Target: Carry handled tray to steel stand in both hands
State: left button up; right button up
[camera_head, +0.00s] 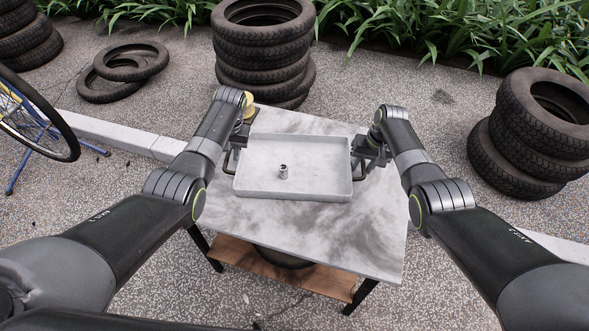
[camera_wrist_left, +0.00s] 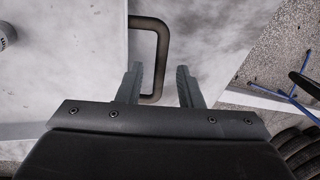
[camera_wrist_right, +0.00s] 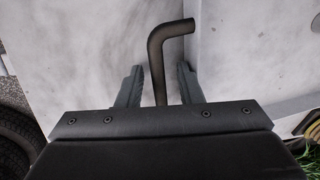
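The handled tray (camera_head: 318,188) is pale grey, shallow and rectangular, and sits on a marble-topped table. A small metal socket-like piece (camera_head: 283,172) stands in it. My left gripper (camera_wrist_left: 160,84) is open at the tray's left handle (camera_wrist_left: 161,38), a dark bent bar that reaches between its fingers, with gaps beside it. My right gripper (camera_wrist_right: 157,84) is open, with the right handle (camera_wrist_right: 156,62) running between its fingers, apart from both. In the head view the left gripper (camera_head: 232,158) and right gripper (camera_head: 366,165) flank the tray. I cannot tell which surface is the steel stand.
The marble tabletop (camera_head: 360,235) has free room in front of the tray. A yellow item (camera_head: 249,108) is at its back left corner. Tyre stacks stand behind (camera_head: 262,50) and at right (camera_head: 540,125). A bicycle wheel (camera_head: 62,130) is at left.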

pick_arm(q)
jog(key=v, duration=0.8)
jog(key=shift+r, duration=0.25)
pick_arm(e)
notch_tip(320, 180, up, 12)
jog(key=d, duration=0.2)
jog(key=shift+d+f, duration=0.1)
jog(key=shift+f, duration=0.05)
